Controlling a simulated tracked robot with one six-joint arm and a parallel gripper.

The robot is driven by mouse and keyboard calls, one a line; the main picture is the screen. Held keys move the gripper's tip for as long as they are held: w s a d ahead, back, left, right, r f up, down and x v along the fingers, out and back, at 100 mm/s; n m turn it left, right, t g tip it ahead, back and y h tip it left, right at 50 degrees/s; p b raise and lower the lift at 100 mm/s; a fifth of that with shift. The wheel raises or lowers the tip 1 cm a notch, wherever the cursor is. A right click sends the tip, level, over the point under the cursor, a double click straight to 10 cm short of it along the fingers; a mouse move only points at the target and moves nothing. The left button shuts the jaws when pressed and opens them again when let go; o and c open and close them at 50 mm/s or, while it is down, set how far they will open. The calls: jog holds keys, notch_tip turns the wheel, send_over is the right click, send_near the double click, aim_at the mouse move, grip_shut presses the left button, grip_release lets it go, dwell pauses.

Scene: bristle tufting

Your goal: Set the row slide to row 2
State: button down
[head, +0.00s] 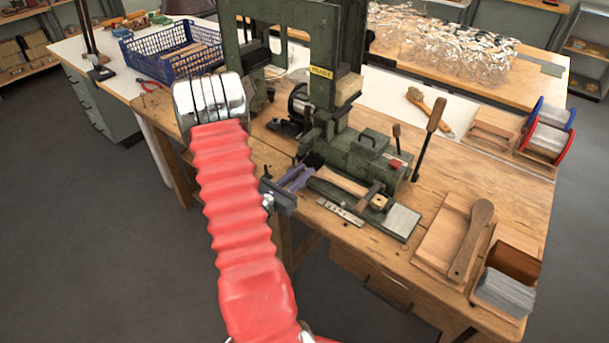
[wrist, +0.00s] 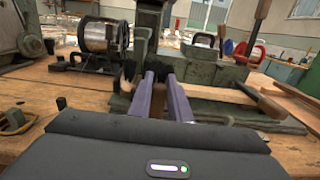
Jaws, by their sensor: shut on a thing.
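The green tufting machine (head: 372,160) stands on the wooden bench. Its row slide (head: 402,222) appears as a low grey plate along the front of its base. A small marked scale strip (head: 341,211) lies in front of the slide. A wooden-handled piece (head: 345,184) lies across the slide. My gripper (head: 308,170) reaches in from the left at the slide's left end. In the wrist view, its two purple fingers (wrist: 163,82) point at the machine, close together. They are shut on a small part at the slide, mostly hidden between them; the row setting is not readable.
A metal spool (wrist: 97,38) stands left of the fingers. An upright lever (head: 430,135) rises on the machine's right. A wooden tray (head: 447,238) with a paddle lies farther right. A blue crate (head: 172,58) stands at the back left. The bench's front edge runs below my gripper.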

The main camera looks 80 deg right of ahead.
jog(key=c, duration=1.6)
grip_release()
jog(key=shift+c, duration=0.2)
jog(key=shift+a, duration=0.1)
jog(key=v, duration=1.3)
jog(key=shift+w+a, duration=0.15)
jog(key=shift+a, duration=0.1)
